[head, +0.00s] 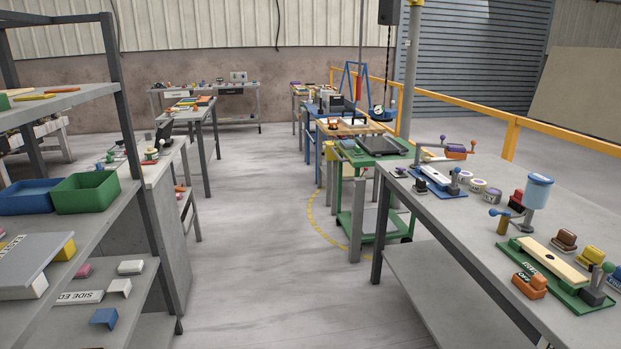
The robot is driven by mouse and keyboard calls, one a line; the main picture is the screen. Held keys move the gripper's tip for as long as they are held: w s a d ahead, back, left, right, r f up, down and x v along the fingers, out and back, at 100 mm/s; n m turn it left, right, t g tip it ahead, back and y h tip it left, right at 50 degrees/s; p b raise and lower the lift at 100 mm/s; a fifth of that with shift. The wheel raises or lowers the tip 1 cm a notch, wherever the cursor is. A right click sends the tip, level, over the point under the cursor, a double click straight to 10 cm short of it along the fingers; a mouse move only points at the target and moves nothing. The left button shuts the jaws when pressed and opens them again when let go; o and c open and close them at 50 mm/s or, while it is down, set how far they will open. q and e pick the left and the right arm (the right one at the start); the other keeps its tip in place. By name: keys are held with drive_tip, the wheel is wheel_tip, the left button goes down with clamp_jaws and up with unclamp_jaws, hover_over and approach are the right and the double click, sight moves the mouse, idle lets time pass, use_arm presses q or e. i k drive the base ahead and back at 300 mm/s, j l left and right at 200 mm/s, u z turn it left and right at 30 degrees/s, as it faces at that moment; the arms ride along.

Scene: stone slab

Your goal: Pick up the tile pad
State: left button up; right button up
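Several small handled pads stand on the grey bench (450,216) at the right. An orange pad with a dark base (529,286) is at the front, beside a green fixture. A brown pad (564,241) and a yellow pad (589,257) stand behind the fixture. A red pad (517,201) is farther back, near a blue-topped cup. I cannot tell which of them is the tile pad. Neither of my grippers is in view.
The green fixture (545,262) holds a pale strip. A blue-topped cup (537,190) stands behind it. At the left, a shelf (105,215) bears blue (28,197) and green bins (87,192) and a grey slab (30,260). The floor between (265,270) is clear.

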sight(356, 153)
drive_tip(key=i+u, duration=0.45)
drive_tip(key=i, duration=1.5)
drive_tip(key=i+z, duration=0.2)
drive_tip(key=i, duration=0.75)
drive_tip(key=i+j+z, duration=0.15)
drive_tip(key=i, duration=0.8)
